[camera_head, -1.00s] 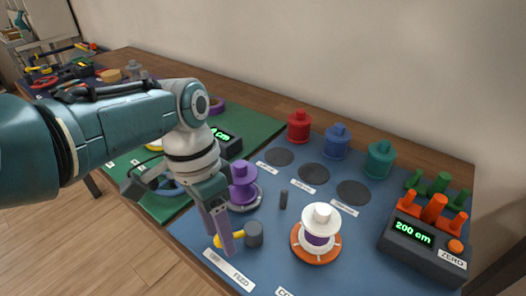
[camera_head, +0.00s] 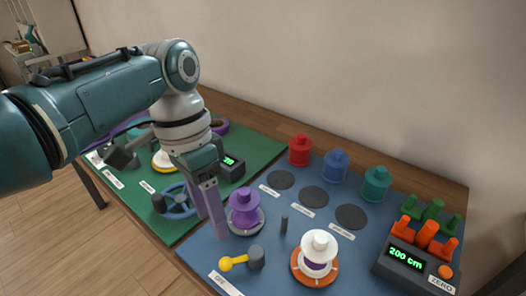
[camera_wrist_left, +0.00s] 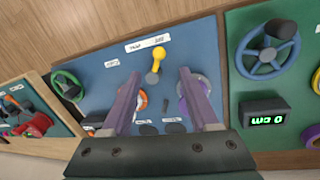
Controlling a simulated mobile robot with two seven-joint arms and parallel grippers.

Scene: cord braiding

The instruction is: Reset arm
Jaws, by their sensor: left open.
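My left gripper (camera_head: 208,207) hangs in the air over the front part of the mats, near the border of the green and blue ones, its long purple fingers pointing down. In the left wrist view the two fingers (camera_wrist_left: 160,95) are spread apart with nothing between them. A yellow-knobbed lever (camera_head: 240,262) stands just right of and nearer than the fingers in the head view; it also shows in the left wrist view (camera_wrist_left: 157,62). A purple spool (camera_head: 244,207) stands beside the fingers on a grey disc. My right gripper is not in view.
A white spool (camera_head: 319,246) sits on an orange base. Red (camera_head: 299,152), blue (camera_head: 336,166) and teal (camera_head: 376,184) spools stand at the back. A counter box (camera_head: 408,258) reads 200 cm. A blue handwheel (camera_head: 177,202) is on the green mat.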

